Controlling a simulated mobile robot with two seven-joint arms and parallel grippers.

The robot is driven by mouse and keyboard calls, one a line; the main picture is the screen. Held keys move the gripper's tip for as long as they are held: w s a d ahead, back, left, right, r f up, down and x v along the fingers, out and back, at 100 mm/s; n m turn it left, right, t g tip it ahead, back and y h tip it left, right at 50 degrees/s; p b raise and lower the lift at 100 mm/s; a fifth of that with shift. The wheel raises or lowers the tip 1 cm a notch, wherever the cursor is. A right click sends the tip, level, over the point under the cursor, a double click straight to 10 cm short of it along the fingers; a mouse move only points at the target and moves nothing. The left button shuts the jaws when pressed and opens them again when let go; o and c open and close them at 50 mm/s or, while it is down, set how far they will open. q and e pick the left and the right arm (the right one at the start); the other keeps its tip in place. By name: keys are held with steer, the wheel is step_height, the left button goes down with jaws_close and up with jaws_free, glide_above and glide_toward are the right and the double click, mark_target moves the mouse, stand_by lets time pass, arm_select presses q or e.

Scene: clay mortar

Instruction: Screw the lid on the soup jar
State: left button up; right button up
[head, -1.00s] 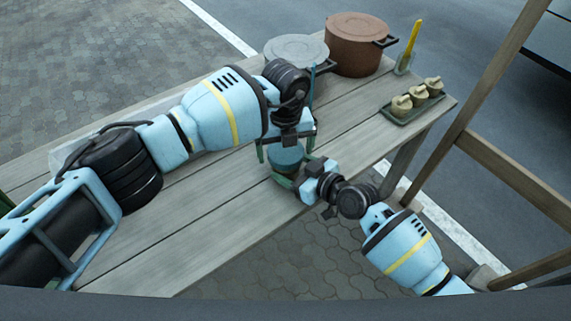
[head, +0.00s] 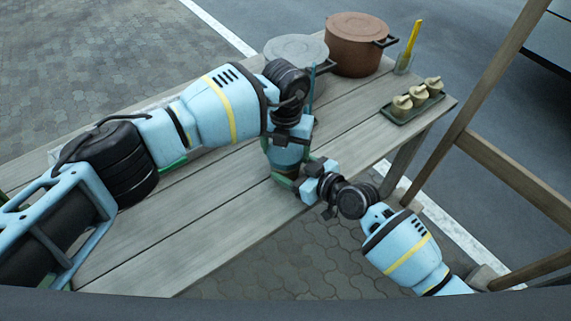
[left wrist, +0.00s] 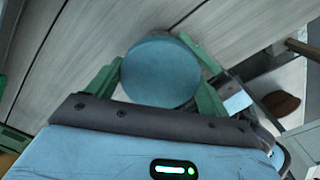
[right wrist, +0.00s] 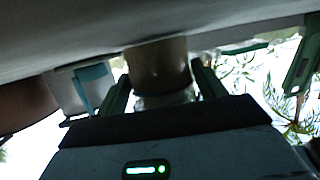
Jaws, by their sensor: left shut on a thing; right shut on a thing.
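The blue round lid (left wrist: 160,70) sits between the green fingers of my left gripper (left wrist: 158,85), which is shut on it from above. In the head view, the left gripper (head: 286,158) is upright over the table's front edge. The soup jar (right wrist: 160,64), with a brownish body and a clear lower part, is between the fingers of my right gripper (right wrist: 162,85), which is shut on it from the side. The lid is over the jar's top; whether its thread is engaged cannot be seen. The grippers hide most of the jar in the head view.
On the wooden table (head: 215,215), a grey-lidded pot (head: 296,47) and a brown pot (head: 354,45) stand at the back. A glass with a yellow utensil (head: 412,45) and a dark tray (head: 404,114) with three cream pots stand right. A wooden post (head: 490,85) rises at right.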

arm_select(q)
steer(key=m, duration=1.2)
steer(key=shift+m, duration=0.3)
steer(key=m, duration=0.3)
steer(key=shift+m, duration=0.4)
steer(key=o, duration=1.1)
steer(key=shift+c, duration=0.2)
step_height(320, 180, up, 12)
